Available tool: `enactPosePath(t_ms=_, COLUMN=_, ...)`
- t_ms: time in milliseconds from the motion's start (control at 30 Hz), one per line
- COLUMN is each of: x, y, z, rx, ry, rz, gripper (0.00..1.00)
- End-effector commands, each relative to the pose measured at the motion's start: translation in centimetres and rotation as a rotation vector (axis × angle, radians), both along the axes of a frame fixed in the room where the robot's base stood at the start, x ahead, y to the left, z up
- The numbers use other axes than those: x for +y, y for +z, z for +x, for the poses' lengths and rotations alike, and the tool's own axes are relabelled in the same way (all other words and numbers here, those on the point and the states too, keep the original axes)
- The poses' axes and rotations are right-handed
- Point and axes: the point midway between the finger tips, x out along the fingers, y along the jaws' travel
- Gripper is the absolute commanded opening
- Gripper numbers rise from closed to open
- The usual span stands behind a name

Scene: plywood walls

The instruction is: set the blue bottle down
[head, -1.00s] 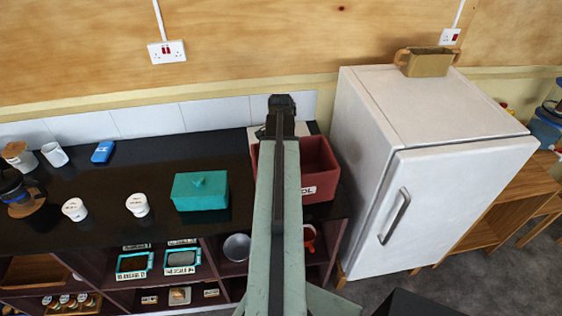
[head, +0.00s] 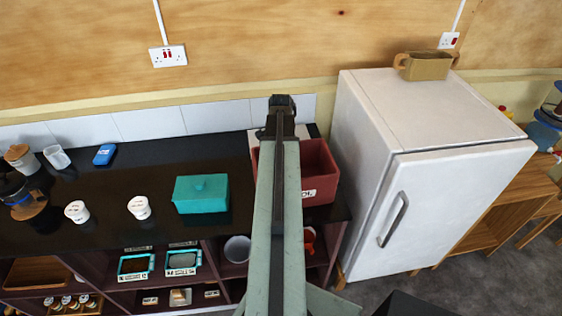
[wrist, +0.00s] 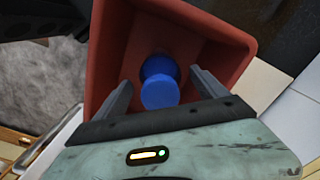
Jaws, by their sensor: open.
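The blue bottle (wrist: 160,82) stands inside the red bin in the wrist view, between my two fingers with a gap on each side. My gripper (wrist: 160,88) is open above it, and its fingers reach over the bin. In the head view my arm hides the bottle, and my gripper (head: 281,105) shows only from behind. The red bin (head: 320,170) stands on the black counter, partly behind my arm. Its wall also shows in the wrist view (wrist: 108,55).
A teal lidded box (head: 201,193) and white cups (head: 139,207) stand left of the bin on the counter (head: 110,180). A white fridge (head: 440,150) stands close on the right, with a tan two-handled pot (head: 427,66) on top. Shelves lie below the counter.

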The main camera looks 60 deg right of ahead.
Motion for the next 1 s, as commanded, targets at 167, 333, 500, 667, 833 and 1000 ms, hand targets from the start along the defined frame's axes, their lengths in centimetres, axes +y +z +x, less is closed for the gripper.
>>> enactPosePath(t_ms=167, x=0.0, y=5.0, z=0.0, rx=0.0, ry=0.0, rz=0.0, gripper=0.82)
enactPosePath(t_ms=333, x=0.0, y=8.8, z=0.0, rx=0.0, ry=-0.001, rz=0.0, gripper=0.82)
enactPosePath(t_ms=500, x=0.0, y=11.0, z=-0.1, rx=0.0, ry=-0.001, rz=0.0, gripper=0.82)
enactPosePath(t_ms=667, x=0.0, y=11.0, z=-0.1, rx=0.0, ry=-0.001, rz=0.0, gripper=0.82)
enactPosePath(t_ms=833, x=0.0, y=10.9, z=-0.1, rx=0.0, ry=-0.001, rz=0.0, gripper=0.82)
enactPosePath(t_ms=1000, x=2.3, y=10.9, z=3.2, rx=0.0, ry=0.106, rz=0.0, gripper=0.82)
